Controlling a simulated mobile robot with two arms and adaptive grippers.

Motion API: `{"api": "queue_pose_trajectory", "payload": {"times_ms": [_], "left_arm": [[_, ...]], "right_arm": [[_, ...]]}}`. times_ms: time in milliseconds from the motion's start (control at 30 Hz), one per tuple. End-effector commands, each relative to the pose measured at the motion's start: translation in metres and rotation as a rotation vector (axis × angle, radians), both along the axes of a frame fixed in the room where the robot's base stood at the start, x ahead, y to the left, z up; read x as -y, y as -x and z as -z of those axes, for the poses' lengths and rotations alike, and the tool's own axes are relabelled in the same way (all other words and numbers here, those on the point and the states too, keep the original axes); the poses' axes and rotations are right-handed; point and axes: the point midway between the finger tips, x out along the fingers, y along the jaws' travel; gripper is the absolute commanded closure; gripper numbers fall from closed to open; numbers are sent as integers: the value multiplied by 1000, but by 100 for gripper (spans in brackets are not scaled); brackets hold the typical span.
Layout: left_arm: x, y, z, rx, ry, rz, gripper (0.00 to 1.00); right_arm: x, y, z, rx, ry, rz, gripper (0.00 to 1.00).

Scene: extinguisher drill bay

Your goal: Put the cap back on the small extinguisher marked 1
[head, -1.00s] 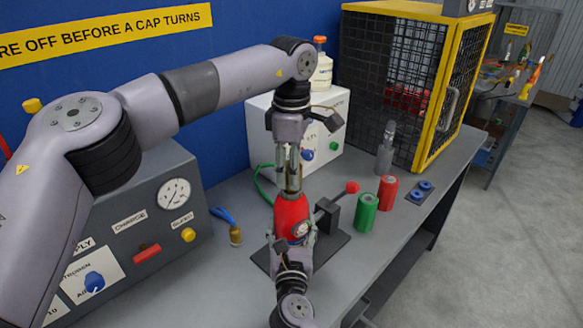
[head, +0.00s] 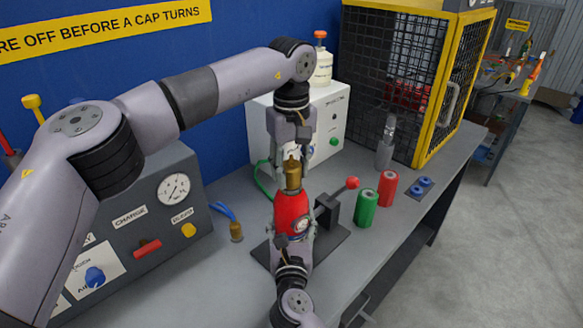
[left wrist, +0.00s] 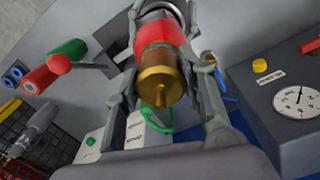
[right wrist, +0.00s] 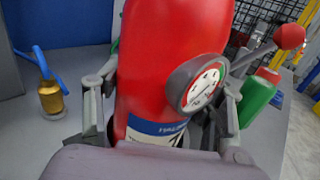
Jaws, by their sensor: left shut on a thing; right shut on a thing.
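The small red extinguisher (head: 292,210) stands upright on the bench; its round gauge and blue-and-white label show in the right wrist view (right wrist: 170,60). I cannot read a number 1. My right gripper (right wrist: 163,105) is shut around its lower body. The brass cap (head: 293,174) is at the extinguisher's top, in line with it; it also shows in the left wrist view (left wrist: 160,80). My left gripper (head: 292,160) is shut on the cap from above. Cap and extinguisher look touching, but I cannot tell whether the threads are engaged.
A black clamp with a red-knobbed lever (head: 352,183) stands beside the extinguisher. Green (head: 367,208) and red (head: 388,188) cylinders are to its right. A brass fitting on a blue hose (head: 236,231) is to its left, before the grey gauge panel (head: 150,215). A yellow-framed cage (head: 425,90) stands behind.

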Motion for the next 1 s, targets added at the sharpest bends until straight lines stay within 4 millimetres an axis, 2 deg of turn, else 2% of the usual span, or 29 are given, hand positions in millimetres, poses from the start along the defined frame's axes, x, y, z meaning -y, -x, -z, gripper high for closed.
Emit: {"api": "queue_pose_trajectory", "payload": {"times_ms": [300,500,667,933,967,1000], "left_arm": [[-1,0,-1,1,2,690,98],[-2,-1,0,1,0,1030,98],[-2,-1,0,1,0,1138,98],[-2,-1,0,1,-1,1144,98],[-2,-1,0,1,-1,1144,62],[-2,-1,0,1,-1,1144,60]], "right_arm": [[1,0,0,0,0,2,100],[1,0,0,0,-1,2,100],[1,0,0,-1,-1,2,100],[1,0,0,-1,-1,3,100],[1,0,0,-1,-1,3,100],[1,0,0,-1,-1,3,100]]}}
